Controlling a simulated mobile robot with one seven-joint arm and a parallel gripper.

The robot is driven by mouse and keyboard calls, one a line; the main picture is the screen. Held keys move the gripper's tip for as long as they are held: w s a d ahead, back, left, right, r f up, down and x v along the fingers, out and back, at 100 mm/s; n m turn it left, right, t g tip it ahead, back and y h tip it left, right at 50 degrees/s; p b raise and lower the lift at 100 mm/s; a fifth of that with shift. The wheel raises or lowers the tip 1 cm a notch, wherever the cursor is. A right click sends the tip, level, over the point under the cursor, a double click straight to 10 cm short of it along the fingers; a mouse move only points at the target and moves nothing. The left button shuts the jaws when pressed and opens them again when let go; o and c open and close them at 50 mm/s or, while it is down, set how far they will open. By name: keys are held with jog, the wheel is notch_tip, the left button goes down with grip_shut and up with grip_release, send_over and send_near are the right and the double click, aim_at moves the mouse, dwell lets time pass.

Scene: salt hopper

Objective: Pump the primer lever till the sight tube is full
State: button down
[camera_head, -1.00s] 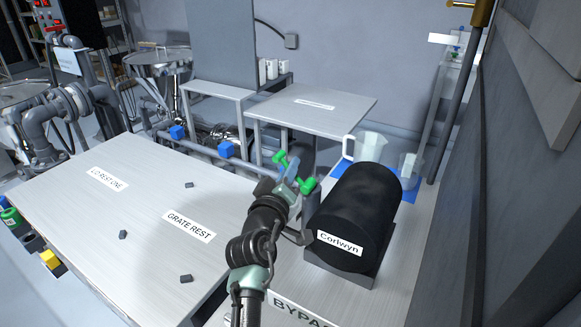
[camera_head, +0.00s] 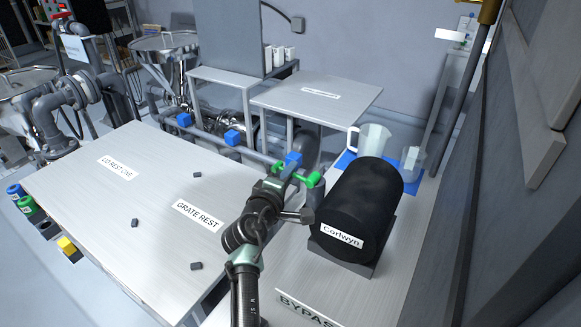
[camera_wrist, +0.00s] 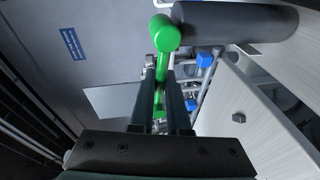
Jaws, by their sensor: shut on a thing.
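A green lever with a rounded crossbar grip (camera_wrist: 165,33) fills the upper middle of the wrist view. Its shaft runs down between the two fingers of my gripper (camera_wrist: 160,80), which is shut on it. In the head view my gripper (camera_head: 290,180) is at the end of my arm, left of a black drum. Green parts of the lever (camera_head: 313,180) show beside the fingers, with a blue piece close by. Much of the lever is hidden by my gripper. I cannot pick out the sight tube or its level in either view.
A table with a GRATE REST label (camera_head: 197,216) lies left. Blue-handled pipework (camera_head: 232,138) runs behind.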

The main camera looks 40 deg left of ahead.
jog(key=shift+f, duration=0.2)
dwell(0.4)
jog(key=c, duration=0.9)
grip_release()
jog(key=shift+s, duration=0.1)
jog(key=p+v, duration=0.1)
jog(key=v, duration=1.2)
jog(key=shift+r, duration=0.2)
